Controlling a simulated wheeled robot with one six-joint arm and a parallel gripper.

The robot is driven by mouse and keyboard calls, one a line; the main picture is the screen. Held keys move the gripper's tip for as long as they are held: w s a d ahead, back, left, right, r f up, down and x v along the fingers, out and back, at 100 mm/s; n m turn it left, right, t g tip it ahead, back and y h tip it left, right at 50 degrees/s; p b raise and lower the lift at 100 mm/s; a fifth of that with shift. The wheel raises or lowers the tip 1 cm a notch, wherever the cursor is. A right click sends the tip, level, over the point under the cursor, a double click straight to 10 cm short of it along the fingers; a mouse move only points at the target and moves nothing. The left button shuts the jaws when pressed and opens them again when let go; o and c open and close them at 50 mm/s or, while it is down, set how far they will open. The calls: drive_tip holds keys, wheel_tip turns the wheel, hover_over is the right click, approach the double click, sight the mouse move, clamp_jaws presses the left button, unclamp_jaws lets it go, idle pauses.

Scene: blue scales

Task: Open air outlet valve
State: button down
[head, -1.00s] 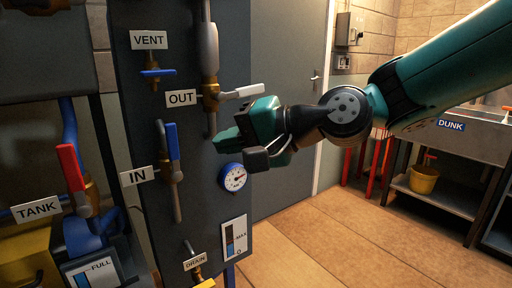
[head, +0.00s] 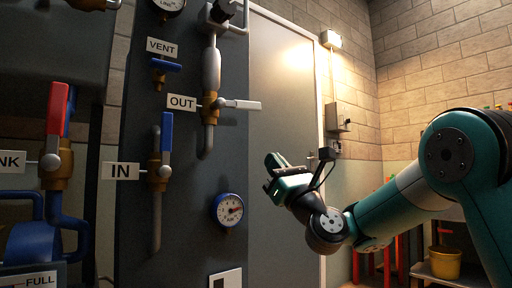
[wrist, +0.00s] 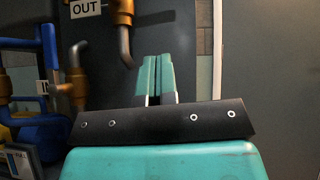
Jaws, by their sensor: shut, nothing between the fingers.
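The valve at the OUT label (head: 182,103) has a brass body (head: 209,107) on a grey vertical pipe. Its white lever handle (head: 241,104) points right, crosswise to the pipe. My gripper (head: 271,162) is shut and empty, below and to the right of the handle, apart from it, in front of the grey door. In the wrist view, the two teal fingers (wrist: 154,75) lie side by side. The OUT label (wrist: 85,8) and part of the brass valve body (wrist: 123,12) show at the top; the handle cannot be made out there.
The dark panel also carries the VENT valve (head: 160,66) with a blue handle, the IN valve (head: 166,140) with an upright blue handle, and a round gauge (head: 228,209). A red-handled TANK valve (head: 58,115) is at left. A yellow bucket (head: 445,263) stands far right.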

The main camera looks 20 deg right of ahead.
sight(240, 105)
drive_tip(key=s+r+p+x, duration=0.2)
drive_tip(key=p+x, duration=1)
drive_tip(key=p, duration=0.2)
drive_tip(key=shift+w+r, duration=0.25)
drive_tip(key=shift+r+p, duration=0.1)
drive_tip(key=shift+p, duration=0.3)
